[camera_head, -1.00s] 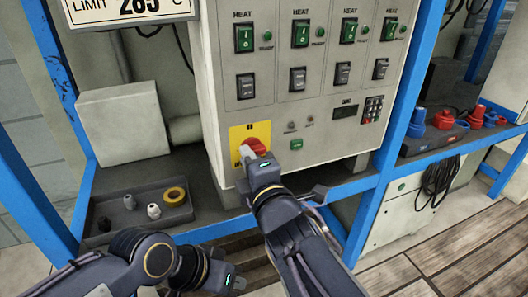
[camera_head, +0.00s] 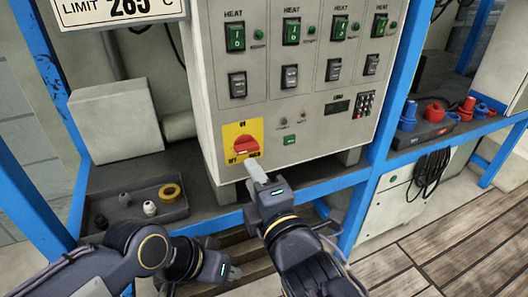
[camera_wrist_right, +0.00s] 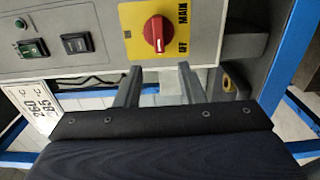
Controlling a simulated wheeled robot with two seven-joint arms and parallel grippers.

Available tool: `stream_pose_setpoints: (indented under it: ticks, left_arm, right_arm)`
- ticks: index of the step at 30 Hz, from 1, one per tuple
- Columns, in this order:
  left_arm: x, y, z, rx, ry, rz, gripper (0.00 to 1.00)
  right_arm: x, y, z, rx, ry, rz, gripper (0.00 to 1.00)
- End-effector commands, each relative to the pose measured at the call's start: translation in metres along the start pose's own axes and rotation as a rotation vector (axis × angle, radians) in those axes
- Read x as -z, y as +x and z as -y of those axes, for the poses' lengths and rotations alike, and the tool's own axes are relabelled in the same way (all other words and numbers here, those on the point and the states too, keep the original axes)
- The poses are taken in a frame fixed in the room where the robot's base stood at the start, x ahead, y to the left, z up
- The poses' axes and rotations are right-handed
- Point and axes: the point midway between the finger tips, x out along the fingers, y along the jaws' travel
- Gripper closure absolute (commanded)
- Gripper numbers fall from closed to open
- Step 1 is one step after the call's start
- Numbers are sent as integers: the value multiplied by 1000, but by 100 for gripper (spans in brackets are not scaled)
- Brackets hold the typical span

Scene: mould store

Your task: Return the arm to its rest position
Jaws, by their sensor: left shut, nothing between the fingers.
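My right gripper (camera_head: 256,173) is just below and in front of the red rotary knob (camera_head: 245,146) on its yellow plate (camera_head: 229,132). In the right wrist view the two fingers of this gripper (camera_wrist_right: 160,76) stand apart with nothing between them. The red knob (camera_wrist_right: 157,33) is beyond the fingertips there and not touched. My left gripper (camera_head: 232,273) is low in the head view, shut and empty, its arm coming in from the left.
The grey control panel (camera_head: 307,152) carries several green and black switches. A blue frame rail (camera_head: 345,181) runs below the panel. Red and blue fittings (camera_head: 435,112) sit at right.

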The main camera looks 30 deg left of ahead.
Motion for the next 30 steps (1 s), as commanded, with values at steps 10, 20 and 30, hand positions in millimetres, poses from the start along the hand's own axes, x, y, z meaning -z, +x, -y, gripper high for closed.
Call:
stream_pose_setpoints:
  ticks: [10, 20, 30]
  left_arm:
    - [1, -1, -1, 0, 0, 0, 100]
    - [1, -1, -1, 0, 0, 0, 100]
    - [1, -1, -1, 0, 0, 0, 100]
  right_arm:
    - [0, -7, 0, -1, 0, 0, 65]
    - [-9, -8, 4, 19, 32, 14, 65]
    - [-149, -68, 79, 323, 788, 305, 65]
